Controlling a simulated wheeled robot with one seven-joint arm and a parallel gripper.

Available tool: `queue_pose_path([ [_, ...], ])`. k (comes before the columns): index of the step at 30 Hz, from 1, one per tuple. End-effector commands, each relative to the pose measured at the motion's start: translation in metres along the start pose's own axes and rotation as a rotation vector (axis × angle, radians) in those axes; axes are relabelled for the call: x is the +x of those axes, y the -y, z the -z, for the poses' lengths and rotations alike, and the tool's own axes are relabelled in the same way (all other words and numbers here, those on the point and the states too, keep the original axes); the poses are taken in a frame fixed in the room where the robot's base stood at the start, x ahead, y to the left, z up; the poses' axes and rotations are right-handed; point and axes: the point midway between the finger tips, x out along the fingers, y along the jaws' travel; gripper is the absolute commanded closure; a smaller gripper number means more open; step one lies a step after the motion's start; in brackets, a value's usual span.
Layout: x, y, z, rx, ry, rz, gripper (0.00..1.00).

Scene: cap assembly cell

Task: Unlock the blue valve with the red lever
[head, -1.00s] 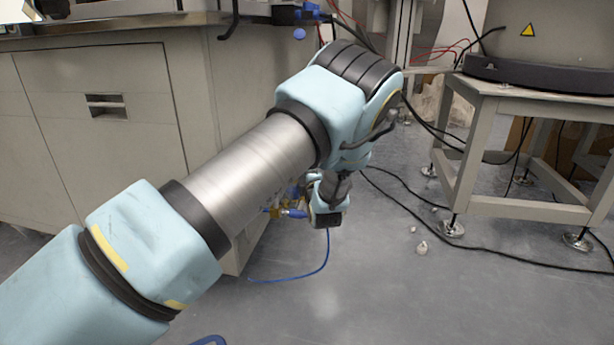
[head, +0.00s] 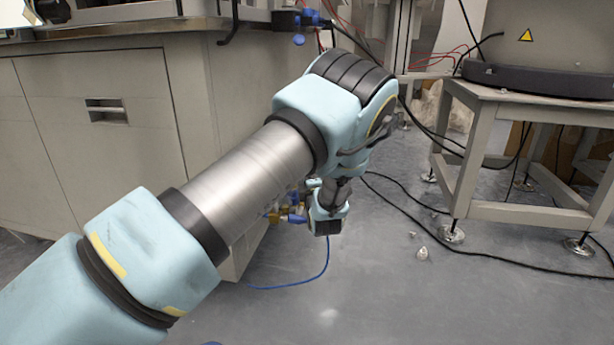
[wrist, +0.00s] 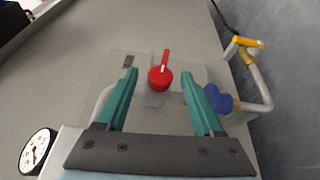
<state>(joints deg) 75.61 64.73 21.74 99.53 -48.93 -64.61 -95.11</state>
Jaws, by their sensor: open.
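The red lever (wrist: 160,77) shows in the wrist view on a pale, flat-faced fitting, its handle pointing up in the picture. My gripper (wrist: 159,75) is open, its two teal fingers on either side of the lever, with gaps left and right. I cannot tell how far the fingertips are from it in depth. A rounded blue part (wrist: 218,98), which looks like the blue valve, sits just right of the right finger on a pipe. In the head view my arm's end hangs beside the cabinet; its fingers and the red lever are hidden.
A yellow handle (wrist: 243,42) on a bent pipe stands at the right in the wrist view. A round gauge (wrist: 37,150) is at lower left. In the head view, a cabinet (head: 100,140) is left, a metal stand (head: 500,211) right, and black cables cross the floor.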

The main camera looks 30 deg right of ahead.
Motion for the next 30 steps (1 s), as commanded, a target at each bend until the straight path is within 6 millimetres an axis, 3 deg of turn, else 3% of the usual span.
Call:
queue_pose_path([
  [8,-0.016,-0.002,0.0,0.0,0.0,0.003,0.31],
  [21,-0.095,-0.002,0.0,0.0,0.0,0.002,0.31],
  [30,-0.108,0.0,0.0,0.0,-0.001,-0.001,0.31],
])
